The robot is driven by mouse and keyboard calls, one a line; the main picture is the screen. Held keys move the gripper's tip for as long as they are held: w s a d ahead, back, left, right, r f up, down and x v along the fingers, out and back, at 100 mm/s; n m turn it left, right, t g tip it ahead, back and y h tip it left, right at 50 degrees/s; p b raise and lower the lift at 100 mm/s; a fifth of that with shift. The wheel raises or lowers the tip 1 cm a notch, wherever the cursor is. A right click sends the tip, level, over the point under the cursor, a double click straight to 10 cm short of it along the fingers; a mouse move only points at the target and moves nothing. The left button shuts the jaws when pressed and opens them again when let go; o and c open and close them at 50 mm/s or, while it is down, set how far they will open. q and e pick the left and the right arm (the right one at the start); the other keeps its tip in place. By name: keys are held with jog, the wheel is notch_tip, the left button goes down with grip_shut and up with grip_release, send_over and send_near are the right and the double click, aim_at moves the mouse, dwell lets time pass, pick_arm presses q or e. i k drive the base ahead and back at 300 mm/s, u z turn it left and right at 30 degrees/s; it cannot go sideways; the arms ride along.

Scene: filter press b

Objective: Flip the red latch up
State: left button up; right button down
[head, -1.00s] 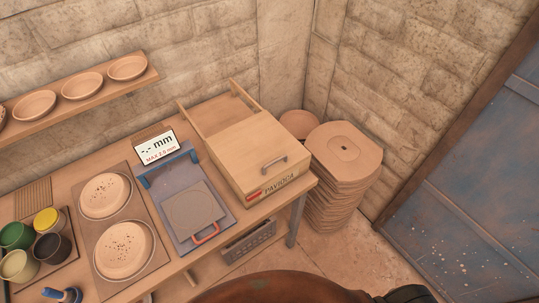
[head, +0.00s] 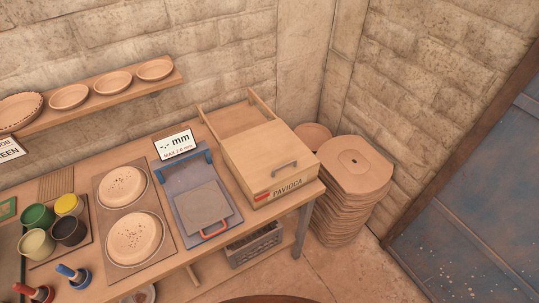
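The red latch (head: 262,197) is a small red bar on the front face of a wooden box (head: 268,158) marked PAVIOCA, left of the lettering. It appears to lie roughly along the face, but it is too small to see its exact position. The box has a grey handle (head: 285,165) on top near its front edge and stands at the right end of the table. Neither of my grippers is in view.
Left of the box is a blue-grey press (head: 182,218) with a red-orange handle (head: 215,231) and a display sign (head: 175,145). Farther left are plates on a board (head: 155,259) and several cups. A stack of clay slabs (head: 352,168) stands right of the table.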

aim_at(267, 194)
jog(key=z, duration=0.85)
jog(key=k, duration=0.8)
jog(key=u, duration=0.6)
jog(key=i, duration=0.5)
jog(key=u, duration=0.05)
